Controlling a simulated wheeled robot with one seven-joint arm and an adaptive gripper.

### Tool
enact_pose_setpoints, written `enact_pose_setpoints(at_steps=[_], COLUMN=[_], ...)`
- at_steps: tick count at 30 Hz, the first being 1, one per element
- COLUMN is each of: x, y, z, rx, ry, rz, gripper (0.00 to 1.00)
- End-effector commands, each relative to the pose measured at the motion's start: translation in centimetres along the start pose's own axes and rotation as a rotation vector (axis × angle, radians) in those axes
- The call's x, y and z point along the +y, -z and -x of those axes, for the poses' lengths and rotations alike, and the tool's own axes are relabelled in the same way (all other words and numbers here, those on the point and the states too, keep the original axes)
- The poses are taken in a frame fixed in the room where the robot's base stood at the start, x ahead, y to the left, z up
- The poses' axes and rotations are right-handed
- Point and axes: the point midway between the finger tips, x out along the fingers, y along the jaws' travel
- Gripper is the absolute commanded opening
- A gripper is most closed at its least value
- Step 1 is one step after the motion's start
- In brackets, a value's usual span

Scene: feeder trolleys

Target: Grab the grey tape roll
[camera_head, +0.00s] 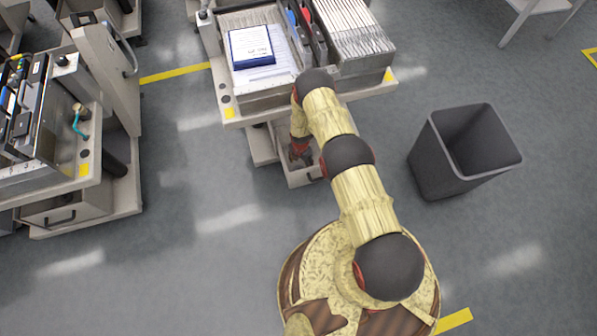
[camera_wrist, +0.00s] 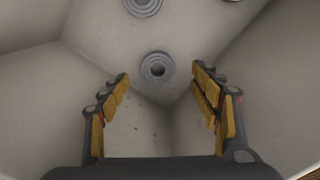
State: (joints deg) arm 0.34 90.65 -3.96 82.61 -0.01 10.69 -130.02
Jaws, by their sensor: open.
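In the wrist view a small grey ring-shaped roll (camera_wrist: 157,67) lies in a pale container, between and beyond my fingertips. A second grey ring (camera_wrist: 142,6) is at the top edge, partly cut off. I cannot tell for certain which one is the grey tape roll. My gripper (camera_wrist: 160,76) is open, with nothing between its yellow-padded fingers, and it does not visibly touch the roll. In the head view my gripper (camera_head: 300,152) is low at the open drawer (camera_head: 304,178) under the middle trolley, partly hidden by my arm. The rolls are not visible there.
The middle trolley's top (camera_head: 236,113) overhangs the drawer and carries a blue-bordered box (camera_head: 251,46) and rows of files (camera_head: 355,35). A dark bin (camera_head: 432,165) stands to the right. Another loaded trolley (camera_head: 100,185) is at the left. Grey floor between them is clear.

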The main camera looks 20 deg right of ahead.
Motion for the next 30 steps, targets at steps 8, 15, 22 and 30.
enact_pose_setpoints(at_steps=[8,15,22,30], x=[0.3,0.4,0.4,0.3], y=[0.6,0.5,0.5,0.5], z=[-3.8,-5.6,-5.5,-5.5], rx=[0.001,0.0,0.0,0.0], ry=[0.001,0.0,0.0,0.0], rz=[-0.001,-0.002,-0.002,-0.002], gripper=[0.63,0.63,0.63,0.47])
